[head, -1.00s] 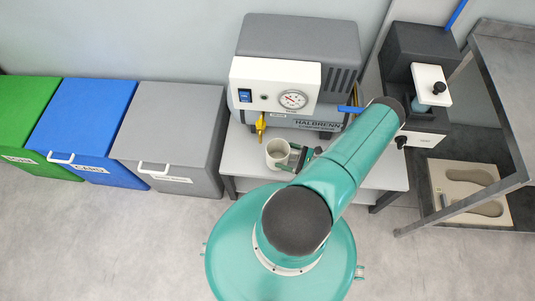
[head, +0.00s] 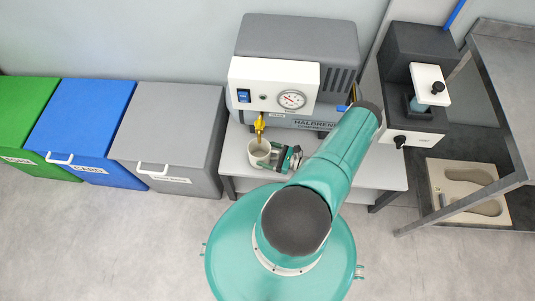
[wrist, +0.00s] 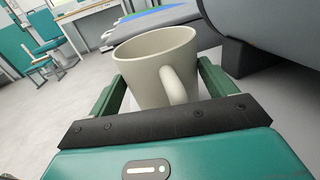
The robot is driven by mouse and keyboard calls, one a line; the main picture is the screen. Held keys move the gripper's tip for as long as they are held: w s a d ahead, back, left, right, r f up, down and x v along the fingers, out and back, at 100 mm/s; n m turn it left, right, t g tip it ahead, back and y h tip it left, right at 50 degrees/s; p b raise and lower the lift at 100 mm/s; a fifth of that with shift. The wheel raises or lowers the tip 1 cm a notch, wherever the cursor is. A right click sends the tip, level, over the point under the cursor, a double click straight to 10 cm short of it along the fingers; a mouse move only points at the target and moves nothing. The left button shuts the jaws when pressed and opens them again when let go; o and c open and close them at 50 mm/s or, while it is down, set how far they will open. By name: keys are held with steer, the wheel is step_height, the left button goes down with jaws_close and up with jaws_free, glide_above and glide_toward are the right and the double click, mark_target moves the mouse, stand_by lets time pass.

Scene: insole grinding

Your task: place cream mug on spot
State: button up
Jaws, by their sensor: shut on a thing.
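The cream mug (head: 258,153) is upright at the left front part of the small light table (head: 235,168), just below the yellow tap of the compressor. My gripper (head: 283,157) comes from the right and is shut on the mug. In the wrist view the mug (wrist: 158,68) sits between the two green fingers (wrist: 160,100), its handle turned toward the palm. Its inside looks empty. Whether its base touches the table is hidden. I cannot make out a marked spot on the table.
The grey compressor (head: 300,45) with a gauge and yellow tap (head: 259,127) stands right behind the mug. Grey (head: 175,135), blue (head: 85,130) and green bins (head: 25,120) line the left wall. A dark machine (head: 415,60) and a metal rack (head: 505,70) stand at right.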

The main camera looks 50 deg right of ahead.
steer(key=shift+f, duration=0.15)
steer(key=o, duration=0.9)
steer(key=shift+r, duration=0.2)
steer(key=v, duration=1.2)
